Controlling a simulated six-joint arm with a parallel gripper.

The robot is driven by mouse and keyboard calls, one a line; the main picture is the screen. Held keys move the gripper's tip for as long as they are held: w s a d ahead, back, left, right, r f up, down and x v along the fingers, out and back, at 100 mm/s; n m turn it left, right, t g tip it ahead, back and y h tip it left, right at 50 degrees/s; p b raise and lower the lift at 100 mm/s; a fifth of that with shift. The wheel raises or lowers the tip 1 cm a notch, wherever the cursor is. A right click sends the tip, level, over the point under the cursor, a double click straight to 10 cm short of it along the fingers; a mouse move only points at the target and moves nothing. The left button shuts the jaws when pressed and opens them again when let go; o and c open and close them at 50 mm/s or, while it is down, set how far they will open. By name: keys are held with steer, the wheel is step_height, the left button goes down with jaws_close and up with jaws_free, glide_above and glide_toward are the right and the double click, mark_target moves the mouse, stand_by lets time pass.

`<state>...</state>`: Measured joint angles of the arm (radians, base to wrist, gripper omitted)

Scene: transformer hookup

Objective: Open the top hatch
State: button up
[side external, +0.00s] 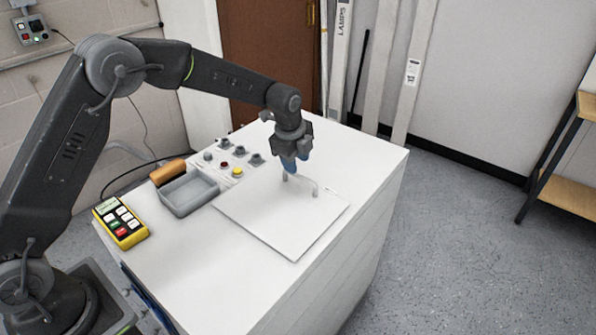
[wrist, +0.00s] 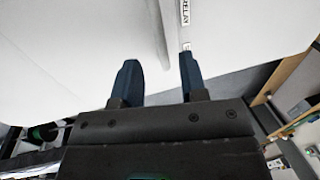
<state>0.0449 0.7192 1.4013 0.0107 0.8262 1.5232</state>
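The top hatch (side external: 270,225) is a flat white square panel lying closed on top of the white cabinet. A pale bar handle (side external: 315,188) stands near its far edge. My gripper (side external: 294,165) points down over the handle, with its blue fingertips at or just above the handle's left part. In the wrist view, the two blue fingers of my gripper (wrist: 159,72) are apart. A grey bar (wrist: 158,32), apparently the handle, runs up the picture from between them. I cannot tell whether either finger touches it.
A label reading RELAY (wrist: 185,12) is near the bar. Left of the hatch are a grey open tray (side external: 188,194), a brown block (side external: 168,172), several knobs and buttons (side external: 237,172), and a yellow keypad device (side external: 120,222). The cabinet top in front of the hatch is clear.

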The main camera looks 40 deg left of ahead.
mark_target(299, 175)
steer(key=shift+w+f, duration=0.25)
steer(key=shift+f, duration=0.85)
steer(key=shift+w+f, duration=0.2)
steer(key=shift+f, duration=0.9)
jaws_close()
